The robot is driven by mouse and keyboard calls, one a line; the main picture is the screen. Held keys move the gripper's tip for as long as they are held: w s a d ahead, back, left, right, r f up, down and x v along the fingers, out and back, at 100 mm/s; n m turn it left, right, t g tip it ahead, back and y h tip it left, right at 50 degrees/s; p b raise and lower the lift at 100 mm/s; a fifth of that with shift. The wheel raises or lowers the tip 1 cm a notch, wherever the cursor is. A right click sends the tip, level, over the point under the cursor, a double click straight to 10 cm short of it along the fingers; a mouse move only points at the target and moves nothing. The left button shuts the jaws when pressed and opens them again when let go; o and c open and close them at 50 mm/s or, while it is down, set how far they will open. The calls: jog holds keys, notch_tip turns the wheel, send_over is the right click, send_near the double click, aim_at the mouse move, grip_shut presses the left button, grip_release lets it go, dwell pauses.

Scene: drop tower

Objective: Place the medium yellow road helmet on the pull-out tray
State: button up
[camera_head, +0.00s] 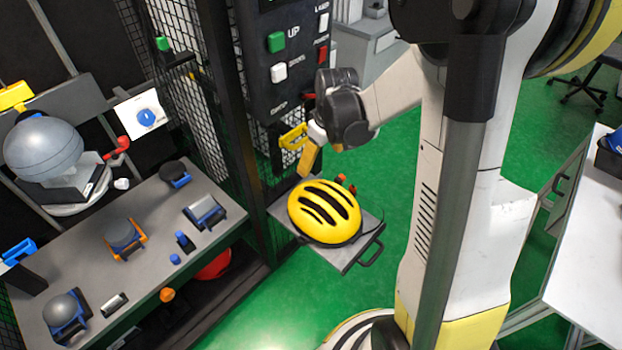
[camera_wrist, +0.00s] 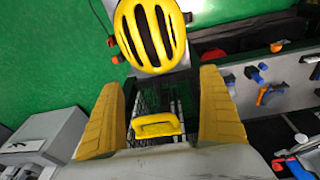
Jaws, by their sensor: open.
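The yellow road helmet (camera_head: 325,211), with black vent slots, rests dome up on the pull-out tray (camera_head: 349,262), which extends from the tower with its dark handle outward. My gripper (camera_head: 303,165) is behind and above the helmet in the head view, beside the tower. In the wrist view its two yellow fingers (camera_wrist: 160,80) are spread apart with nothing between them. The helmet (camera_wrist: 150,35) shows beyond the fingertips, apart from them, at the top of the wrist view. The helmet hides much of the tray.
A control panel (camera_head: 283,60) with green, white and red buttons is on the tower, close to my gripper. A yellow handle (camera_wrist: 157,125) shows beyond the fingers. A grey bench (camera_head: 85,255) with several fixtures stands left.

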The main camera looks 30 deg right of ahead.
jog(key=s+a+r+m+t, duration=0.3)
jog(key=s+a+r+t, duration=0.2)
jog(key=s+a+r, duration=0.7)
jog(key=s+r, duration=0.2)
jog(key=s, duration=0.2)
jog(key=shift+s+a+r, duration=0.15)
jog(key=shift+r, duration=0.05)
dwell(1.4)
